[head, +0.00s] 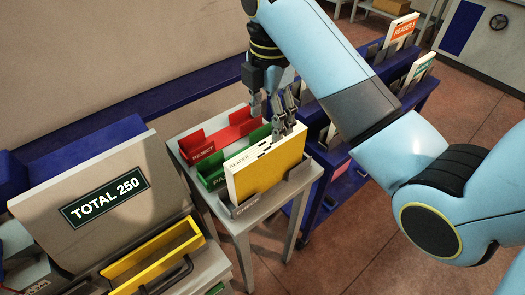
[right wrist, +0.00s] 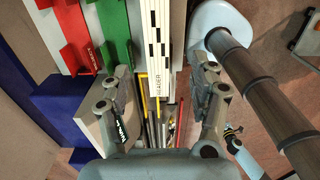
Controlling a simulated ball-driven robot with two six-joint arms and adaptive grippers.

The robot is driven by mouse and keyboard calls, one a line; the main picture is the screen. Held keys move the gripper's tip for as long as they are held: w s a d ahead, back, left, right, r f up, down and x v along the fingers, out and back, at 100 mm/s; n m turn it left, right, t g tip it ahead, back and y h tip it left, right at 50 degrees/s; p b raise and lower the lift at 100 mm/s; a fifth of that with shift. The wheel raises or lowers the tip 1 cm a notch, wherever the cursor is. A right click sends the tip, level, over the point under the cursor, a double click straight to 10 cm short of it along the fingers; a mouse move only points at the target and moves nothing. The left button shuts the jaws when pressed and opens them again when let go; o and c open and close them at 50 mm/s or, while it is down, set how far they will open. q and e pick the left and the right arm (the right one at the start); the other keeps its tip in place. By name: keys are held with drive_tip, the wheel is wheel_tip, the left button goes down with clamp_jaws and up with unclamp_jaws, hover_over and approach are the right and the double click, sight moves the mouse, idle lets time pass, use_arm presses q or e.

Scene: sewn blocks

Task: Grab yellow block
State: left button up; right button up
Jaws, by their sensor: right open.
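The yellow block (head: 262,172) is a book-like block with a yellow face and a white top edge marked READER. It stands upright in a grey holder (head: 297,172) at the front of a small grey table. In the right wrist view its white, black-marked top edge (right wrist: 155,35) runs between the fingers. My right gripper (head: 274,118) is open, pointing down at the block's far top edge. In the right wrist view its fingers (right wrist: 163,75) are spread on both sides of the block's line; I cannot tell whether they touch it. My left gripper is not in view.
A red REJECT tray (head: 215,138) and a green tray (head: 209,174) lie behind the block. A TOTAL 250 display (head: 135,215) and an empty yellow tray (head: 150,258) stand at left. A blue rack (head: 345,185) with more blocks stands at right.

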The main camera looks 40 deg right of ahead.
sight(268, 144)
drive_tip(key=f, duration=0.4)
drive_tip(key=shift+d, duration=0.2)
drive_tip(key=shift+f, duration=0.3)
drive_tip(key=f, duration=0.1)
drive_tip(key=f+p, duration=0.1)
drive_tip(key=f, duration=0.2)
drive_tip(key=shift+w+f, duration=0.25)
drive_tip(key=shift+f, duration=0.25)
drive_tip(key=c, duration=0.4)
clamp_jaws()
drive_tip(key=shift+r, duration=0.1)
